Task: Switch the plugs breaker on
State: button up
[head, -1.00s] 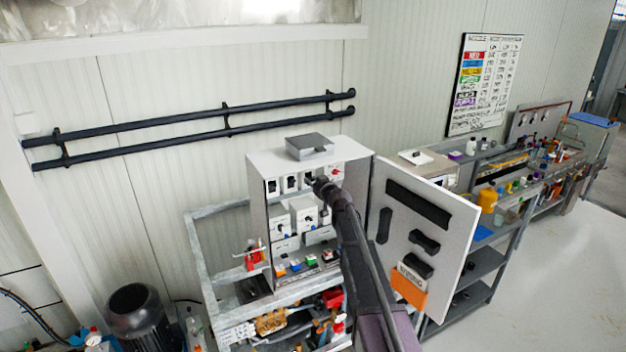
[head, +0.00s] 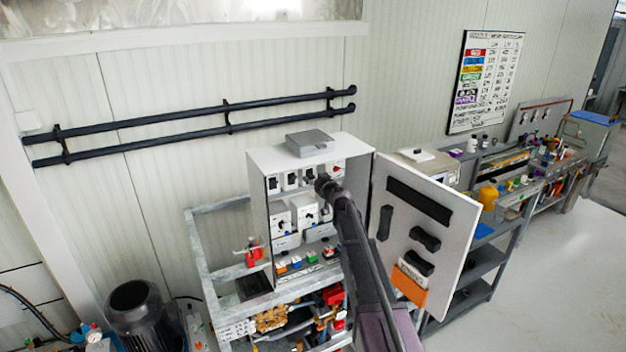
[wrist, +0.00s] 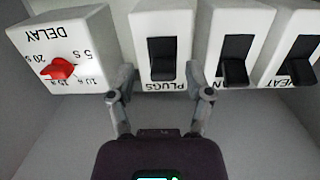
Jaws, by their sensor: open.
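The plugs breaker (wrist: 163,58) is a white box with a black rocker, labelled PLUGS. It shows upside down at the top middle of the wrist view. My gripper (wrist: 161,80) is open and empty, one finger near each side of this breaker. I cannot tell whether the fingers touch it. In the head view my gripper (head: 324,184) is at the upper row of the open cabinet (head: 260,210) and hides the plugs breaker there. The rocker's on or off position cannot be told.
In the wrist view, a DELAY box (wrist: 62,45) with a red knob is to the left, and two similar black-rocker breakers (wrist: 236,60) (wrist: 298,60) are close on the right. The cabinet's open door (head: 425,225) stands right of my arm.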

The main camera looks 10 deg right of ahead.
jog(key=s+d+f+m+g+h+b, duration=0.3)
jog(key=s+d+f+m+h+b, duration=0.25)
jog(key=s+f, duration=0.45)
jog(key=s+d+f+m+g+h+b, duration=0.25)
jog(key=s+d+f+h+b, duration=0.3)
jog(key=s+f+b, duration=0.45)
jog(key=s+a+f+n+g+y+b, duration=0.2)
jog(key=s+a+f+g+y+b, duration=0.1)
jog(key=s+f, duration=0.7)
jog(key=s+a+f+n+g+y+b, duration=0.2)
jog(key=s+a+f+g, duration=0.5)
jog(key=s, duration=0.8)
notch_tip(320, 180, down, 4)
jog(key=a+y+b, duration=0.1)
jog(key=b, duration=0.1)
jog(key=shift+a+r+n+g+b, duration=0.15)
jog(key=shift+n+g+b, duration=0.2)
jog(key=shift+n+b, duration=0.05)
jog(key=shift+s, duration=0.1)
jog(key=shift+c, duration=0.2)
